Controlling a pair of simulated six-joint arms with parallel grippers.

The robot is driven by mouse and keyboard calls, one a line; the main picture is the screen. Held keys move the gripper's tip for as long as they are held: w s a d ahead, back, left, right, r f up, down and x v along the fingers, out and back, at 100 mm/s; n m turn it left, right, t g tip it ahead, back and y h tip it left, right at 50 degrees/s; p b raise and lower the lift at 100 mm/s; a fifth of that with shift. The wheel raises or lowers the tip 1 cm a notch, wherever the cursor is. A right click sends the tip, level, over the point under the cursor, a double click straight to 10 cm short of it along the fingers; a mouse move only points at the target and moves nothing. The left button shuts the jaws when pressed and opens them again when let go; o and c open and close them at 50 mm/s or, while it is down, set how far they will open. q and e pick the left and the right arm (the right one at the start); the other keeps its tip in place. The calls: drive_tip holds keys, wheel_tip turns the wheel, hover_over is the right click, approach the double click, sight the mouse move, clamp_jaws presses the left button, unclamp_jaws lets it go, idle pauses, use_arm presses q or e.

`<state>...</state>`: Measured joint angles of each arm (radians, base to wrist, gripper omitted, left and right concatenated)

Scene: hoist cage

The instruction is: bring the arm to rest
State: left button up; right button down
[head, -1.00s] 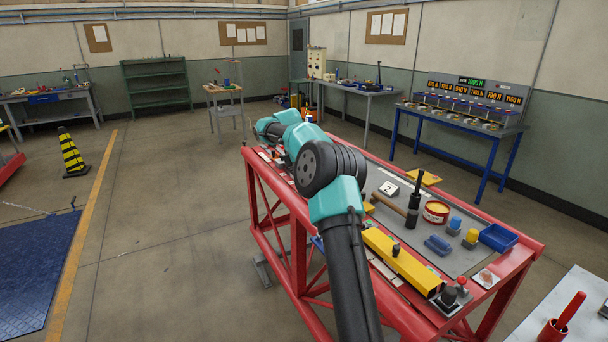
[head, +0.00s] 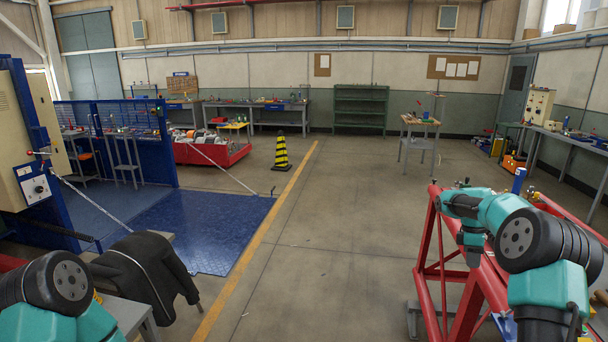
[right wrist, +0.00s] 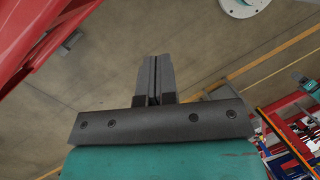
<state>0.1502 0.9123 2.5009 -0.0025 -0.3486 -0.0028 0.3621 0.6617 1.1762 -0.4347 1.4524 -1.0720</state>
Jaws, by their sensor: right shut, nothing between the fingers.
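My right arm, teal and black, stands at the right of the head view over the near end of the red-framed bench (head: 432,250). Its gripper (head: 473,258) hangs small beside the red frame, its fingers hard to make out there. In the right wrist view the two grey fingers of the right gripper (right wrist: 155,78) lie together, shut, with nothing between them and bare floor beyond.
A blue fenced cage (head: 135,140) with a blue floor plate (head: 215,225) stands at the left. Behind it are a red low cart (head: 212,152) and a black-and-yellow cone (head: 282,154). The concrete floor between the yellow line and the red bench is clear.

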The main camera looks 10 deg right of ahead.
drive_tip(key=s+a+f+m+t+y, duration=0.1)
drive_tip(key=s+a+f+m, duration=0.1)
drive_tip(key=a+f, duration=1.05)
drive_tip(key=s+a+f+m+t+y, duration=0.1)
drive_tip(key=a+f+m+y, duration=0.1)
drive_tip(key=a+f, duration=1)
drive_tip(key=s+a+f+m+t, duration=0.1)
drive_tip(key=s+a+f+m, duration=0.2)
drive_tip(key=s+a, duration=0.4)
drive_tip(key=s+a+f+m+y, duration=0.1)
drive_tip(key=s+a+f+m, duration=0.3)
drive_tip(key=s, duration=1)
drive_tip(key=a+f, duration=0.2)
drive_tip(key=a, duration=0.1)
drive_tip(key=shift+s+t, duration=0.35)
drive_tip(key=shift+t, duration=0.05)
